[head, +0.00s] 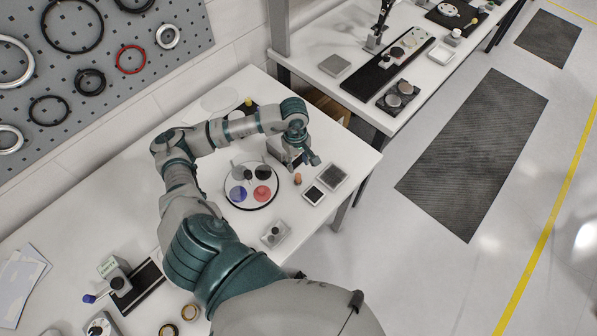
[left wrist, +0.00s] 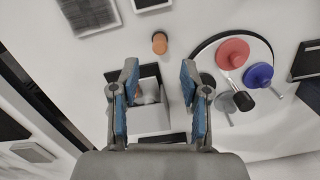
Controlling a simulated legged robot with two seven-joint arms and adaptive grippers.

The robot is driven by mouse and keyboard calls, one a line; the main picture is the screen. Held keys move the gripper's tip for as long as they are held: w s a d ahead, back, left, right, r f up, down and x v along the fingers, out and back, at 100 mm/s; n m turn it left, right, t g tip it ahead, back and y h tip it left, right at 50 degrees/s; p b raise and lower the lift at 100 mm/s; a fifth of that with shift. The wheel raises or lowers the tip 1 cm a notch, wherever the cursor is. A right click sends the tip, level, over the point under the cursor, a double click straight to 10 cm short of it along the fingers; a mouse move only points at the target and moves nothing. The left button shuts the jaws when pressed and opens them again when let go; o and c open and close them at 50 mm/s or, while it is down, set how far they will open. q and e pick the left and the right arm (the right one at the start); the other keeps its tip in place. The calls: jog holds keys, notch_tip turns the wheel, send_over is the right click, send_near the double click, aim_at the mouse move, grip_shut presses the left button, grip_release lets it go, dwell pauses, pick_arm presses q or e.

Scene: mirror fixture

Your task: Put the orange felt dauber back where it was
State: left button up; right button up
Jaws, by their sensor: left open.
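The orange felt dauber (head: 297,180) is a small upright cylinder on the white table, between the round plate and the dark square pad. Between and below the fingers is a light grey box-like holder (left wrist: 148,119) with a dark upper part, partly hidden. My right gripper is not in view.
A round white plate (head: 238,201) with a dark rim carries red, blue, black and grey discs. A dark pad (head: 314,194) and a grey textured square (head: 332,176) lie near the table's right edge. A pegboard with rings is at left.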

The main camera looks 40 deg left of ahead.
pick_arm(q)
jog(key=shift+a+r, duration=0.2)
jog(key=shift+r, duration=2.05)
jog(key=shift+w, duration=0.1)
